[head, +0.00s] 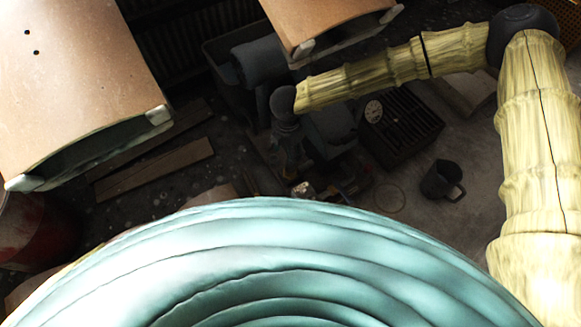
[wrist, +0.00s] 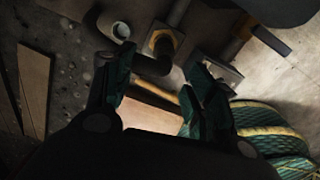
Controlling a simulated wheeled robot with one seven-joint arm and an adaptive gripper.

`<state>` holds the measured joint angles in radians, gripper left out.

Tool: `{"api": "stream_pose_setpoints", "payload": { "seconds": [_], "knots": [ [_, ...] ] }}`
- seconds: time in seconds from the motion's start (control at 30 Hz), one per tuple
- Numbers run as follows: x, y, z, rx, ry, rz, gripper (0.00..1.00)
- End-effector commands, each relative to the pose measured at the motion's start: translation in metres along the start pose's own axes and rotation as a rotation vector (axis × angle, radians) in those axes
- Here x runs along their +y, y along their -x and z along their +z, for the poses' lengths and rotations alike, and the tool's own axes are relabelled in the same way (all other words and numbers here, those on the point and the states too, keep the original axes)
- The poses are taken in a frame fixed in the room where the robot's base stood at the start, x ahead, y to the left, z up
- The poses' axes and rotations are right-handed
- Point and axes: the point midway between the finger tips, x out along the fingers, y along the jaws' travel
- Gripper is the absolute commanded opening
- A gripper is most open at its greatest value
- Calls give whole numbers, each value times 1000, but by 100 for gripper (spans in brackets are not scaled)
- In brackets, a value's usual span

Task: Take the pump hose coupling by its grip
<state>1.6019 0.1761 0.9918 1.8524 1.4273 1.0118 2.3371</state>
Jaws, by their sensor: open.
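My gripper (wrist: 157,64) is open in the wrist view, its two dark green fingers apart with nothing held between them. Between and just beyond the fingertips is a dark bent pipe piece (wrist: 154,66), which may be the pump hose coupling; I cannot tell its grip apart. A brownish-yellow collar (wrist: 161,42) stands at its upper end. In the head view my gripper points down over a dark cluttered area, and its fingers are too dark to make out. Small metallic and red parts (head: 304,190) lie below it there; the coupling is not clear in that view.
A dark slatted box (head: 405,128) is right of my wrist, near a round white gauge (head: 373,110). A dark mug (head: 440,181) stands on the floor farther right. Brown curved panels (head: 75,75) (head: 320,20) hang high at left and top. Planks (head: 155,168) lie at left.

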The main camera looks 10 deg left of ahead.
Motion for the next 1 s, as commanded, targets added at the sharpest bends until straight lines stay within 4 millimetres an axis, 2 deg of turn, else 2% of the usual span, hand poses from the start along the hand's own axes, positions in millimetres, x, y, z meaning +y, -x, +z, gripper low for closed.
{"api": "stream_pose_setpoints", "payload": {
  "seconds": [0.03, 0.2, 0.53, 0.9, 1.0],
  "knots": [
    [-1, -11, -1, 1, 1, -1, 55],
    [-1, -35, 0, 0, 2, -1, 55],
    [-2, -53, 1, 0, 3, 0, 55],
    [-6, -92, 5, -1, 4, 0, 55],
    [-6, -96, 4, -1, 4, 0, 55]
  ]
}}
